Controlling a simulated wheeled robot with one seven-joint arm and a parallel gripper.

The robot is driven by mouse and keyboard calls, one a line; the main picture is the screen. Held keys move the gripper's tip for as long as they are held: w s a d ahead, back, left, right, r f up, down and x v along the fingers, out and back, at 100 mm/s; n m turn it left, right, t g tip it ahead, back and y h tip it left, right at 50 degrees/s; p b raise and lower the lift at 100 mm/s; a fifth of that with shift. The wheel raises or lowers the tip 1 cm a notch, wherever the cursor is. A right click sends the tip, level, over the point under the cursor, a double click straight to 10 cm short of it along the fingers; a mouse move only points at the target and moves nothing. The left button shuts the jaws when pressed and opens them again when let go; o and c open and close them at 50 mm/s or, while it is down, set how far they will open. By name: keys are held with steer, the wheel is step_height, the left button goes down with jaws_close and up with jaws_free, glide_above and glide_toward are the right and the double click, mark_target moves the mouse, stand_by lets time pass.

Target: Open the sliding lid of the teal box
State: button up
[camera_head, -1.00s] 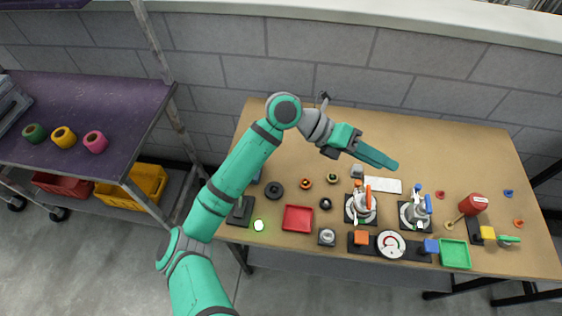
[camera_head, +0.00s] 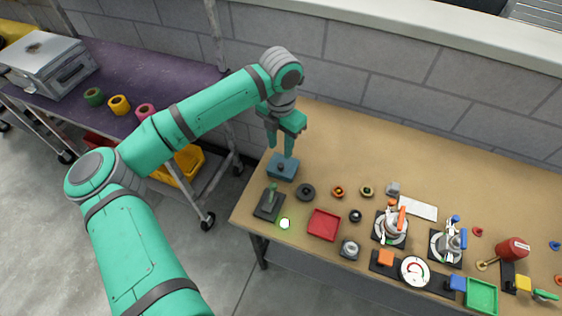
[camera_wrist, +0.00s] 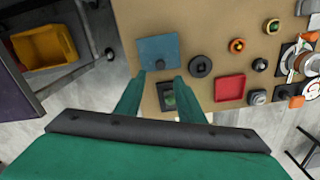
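The teal box (camera_head: 284,171) sits at the left end of the wooden table, with a small dark knob (camera_head: 281,166) on its lid. The lid looks closed. In the wrist view the box (camera_wrist: 158,47) lies just ahead of the fingertips, and its knob (camera_wrist: 160,64) lines up with the gap between them. My gripper (camera_head: 283,155) points down over the box. In the wrist view my gripper (camera_wrist: 160,77) has its two fingers apart with nothing between them. I cannot tell whether the fingertips touch the box.
The table behind the box's right is clear.

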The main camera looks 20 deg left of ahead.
mark_target(281, 165)
step_height(281, 165, down, 9)
stand_by(0.4)
jaws_close()
